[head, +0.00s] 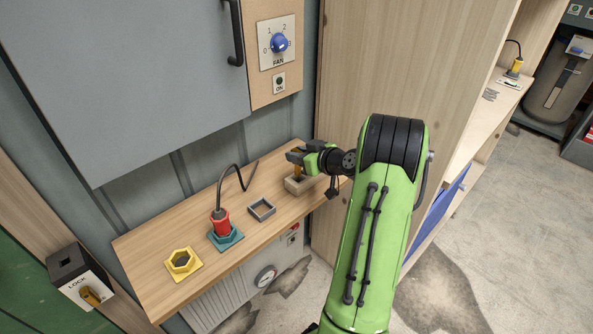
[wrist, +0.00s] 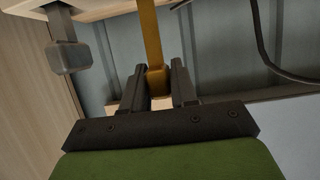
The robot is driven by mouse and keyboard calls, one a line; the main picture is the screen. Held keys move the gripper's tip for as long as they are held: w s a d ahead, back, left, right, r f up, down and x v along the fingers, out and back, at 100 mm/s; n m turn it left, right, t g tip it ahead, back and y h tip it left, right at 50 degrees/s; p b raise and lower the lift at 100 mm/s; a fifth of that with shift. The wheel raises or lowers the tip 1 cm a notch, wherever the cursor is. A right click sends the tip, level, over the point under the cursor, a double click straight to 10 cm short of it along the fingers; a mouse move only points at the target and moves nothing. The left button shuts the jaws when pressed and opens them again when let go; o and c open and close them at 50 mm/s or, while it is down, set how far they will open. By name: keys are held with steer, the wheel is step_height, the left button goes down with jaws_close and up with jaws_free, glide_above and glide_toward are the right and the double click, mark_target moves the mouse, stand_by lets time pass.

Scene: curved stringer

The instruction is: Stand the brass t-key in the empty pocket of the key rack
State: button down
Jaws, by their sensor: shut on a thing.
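The brass t-key (wrist: 152,40) is held between the two fingers of my gripper (wrist: 159,95) in the wrist view. Its shank runs to the top edge of the picture, so its far end is out of view. In the head view my gripper (head: 294,155) is over the wooden key rack (head: 297,187), and a small piece of the brass t-key (head: 297,170) shows below the fingers. I cannot tell whether its end is inside a pocket. A grey key-like piece (wrist: 68,57) is to the left of the fingers in the wrist view.
On the wooden shelf (head: 200,262) stand a grey square frame (head: 262,210), a red plug (head: 220,222) in a teal base with a black cable, and a yellow hexagonal ring (head: 182,262). A grey cabinet (head: 120,80) hangs above. A tall wooden panel (head: 345,75) stands close beside the rack.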

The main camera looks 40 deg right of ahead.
steer(key=shift+f+b, duration=0.4)
steer(key=shift+f, duration=1.3)
steer(key=shift+f+b, duration=0.25)
steer(key=shift+b, duration=0.1)
steer(key=c, duration=0.9)
jaws_free()
steer(key=shift+r, duration=0.1)
